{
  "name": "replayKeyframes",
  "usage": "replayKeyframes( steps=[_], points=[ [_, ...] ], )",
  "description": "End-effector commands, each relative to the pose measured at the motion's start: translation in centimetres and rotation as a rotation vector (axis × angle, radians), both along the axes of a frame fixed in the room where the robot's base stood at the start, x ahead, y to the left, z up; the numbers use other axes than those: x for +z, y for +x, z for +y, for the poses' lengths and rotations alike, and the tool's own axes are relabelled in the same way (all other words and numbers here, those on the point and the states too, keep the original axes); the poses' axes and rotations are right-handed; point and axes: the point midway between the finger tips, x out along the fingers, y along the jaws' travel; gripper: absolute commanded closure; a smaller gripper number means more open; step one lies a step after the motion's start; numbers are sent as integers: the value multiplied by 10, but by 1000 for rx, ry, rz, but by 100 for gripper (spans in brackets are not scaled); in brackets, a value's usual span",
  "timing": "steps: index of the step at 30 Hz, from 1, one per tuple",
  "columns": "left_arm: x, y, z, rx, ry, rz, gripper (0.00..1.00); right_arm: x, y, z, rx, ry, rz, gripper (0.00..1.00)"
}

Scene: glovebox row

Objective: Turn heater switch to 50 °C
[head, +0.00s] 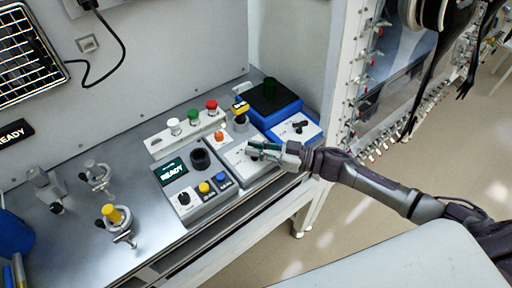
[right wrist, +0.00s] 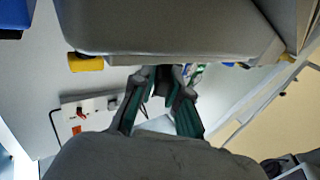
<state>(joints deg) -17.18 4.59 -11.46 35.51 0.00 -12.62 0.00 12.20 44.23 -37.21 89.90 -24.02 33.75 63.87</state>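A blue-sided heater unit with a black top (head: 270,98) stands at the back right of the bench. Its white front panel (head: 308,132) carries a black switch (head: 299,126), seen in the head view; its setting is too small to read. My right gripper (head: 254,150) is left of this panel, above a neighbouring white-topped box (head: 238,163), and partly covers it. In the right wrist view the two green-padded fingers (right wrist: 160,90) stand apart. A dark shape shows between their tips, too unclear to name. My left gripper is not in view.
A grey unit with a READY display (head: 171,171) and coloured knobs stands left of my right gripper. Red, green and white buttons (head: 193,118) stand behind it. Clamps (head: 117,222) stand at the left. The bench's front edge runs below the boxes.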

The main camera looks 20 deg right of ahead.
Motion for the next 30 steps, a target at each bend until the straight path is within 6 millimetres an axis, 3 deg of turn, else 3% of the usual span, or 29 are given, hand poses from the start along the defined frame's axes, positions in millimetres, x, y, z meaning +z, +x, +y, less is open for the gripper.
replayKeyframes(
  steps=[14, 30],
  points=[
    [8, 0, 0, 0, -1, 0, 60, 2, -1, 0, -42, 1, 2, 100],
    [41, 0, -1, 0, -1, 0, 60, 2, -2, 2, -418, 7, 6, 100]
  ],
)
